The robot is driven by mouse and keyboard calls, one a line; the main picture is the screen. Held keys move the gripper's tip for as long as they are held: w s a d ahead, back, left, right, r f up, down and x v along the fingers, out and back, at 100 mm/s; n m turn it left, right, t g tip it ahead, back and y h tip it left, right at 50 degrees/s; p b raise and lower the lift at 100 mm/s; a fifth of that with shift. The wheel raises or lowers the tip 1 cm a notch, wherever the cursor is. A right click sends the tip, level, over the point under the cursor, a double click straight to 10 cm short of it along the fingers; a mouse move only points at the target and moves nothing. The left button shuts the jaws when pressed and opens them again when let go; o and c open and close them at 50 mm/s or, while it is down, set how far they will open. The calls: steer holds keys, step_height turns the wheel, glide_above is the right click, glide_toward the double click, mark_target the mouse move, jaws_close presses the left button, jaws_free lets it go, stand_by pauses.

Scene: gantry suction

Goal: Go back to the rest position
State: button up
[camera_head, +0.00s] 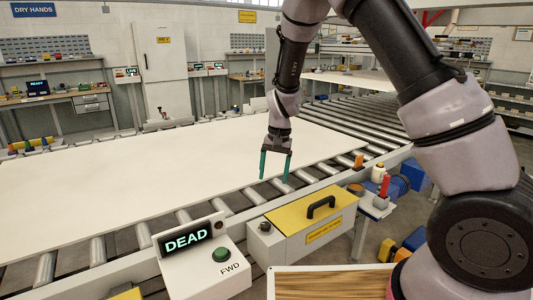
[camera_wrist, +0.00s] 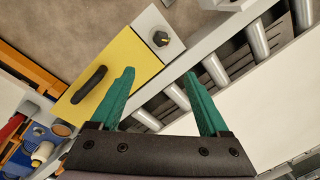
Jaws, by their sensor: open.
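My gripper (camera_head: 275,167) hangs over the near edge of the conveyor, beside the large pale sheet (camera_head: 150,170) that lies on the rollers. Its two green fingers point down, apart, with nothing between them. In the wrist view my gripper (camera_wrist: 160,85) also shows open and empty, above the rail between the yellow-topped box (camera_wrist: 118,65) and the rollers (camera_wrist: 215,95). My arm reaches in from the right of the head view.
A control box (camera_head: 205,270) with a "DEAD" display and a green FWD button stands at the front. The yellow-lidded box (camera_head: 305,218) with a black handle is right of it. A small side table (camera_head: 375,205) holds a red-topped item. Workbenches line the back wall.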

steer(key=s+d+r+t+y, duration=0.1)
steer(key=s+d+r, duration=0.1)
steer(key=d+r, duration=0.35)
steer(key=s+d+r+m+t+y, duration=0.1)
steer(key=s+d+r, duration=0.15)
steer(key=r, duration=0.65)
steer(key=s+d+r+t+y, duration=0.1)
steer(key=d+r, duration=0.4)
steer(key=r, duration=0.3)
steer(key=s+d+r+t+h, duration=0.1)
steer(key=s+d+r+t, duration=0.1)
steer(key=s+d+r, duration=0.2)
steer(key=s+d+r+m+t+h, duration=0.1)
steer(key=s+d+r, duration=0.3)
steer(key=s, duration=0.7)
steer(key=shift+d+r+t, duration=0.3)
steer(key=shift+d+t, duration=0.2)
steer(key=shift+d, duration=0.3)
steer(key=shift+s, duration=0.1)
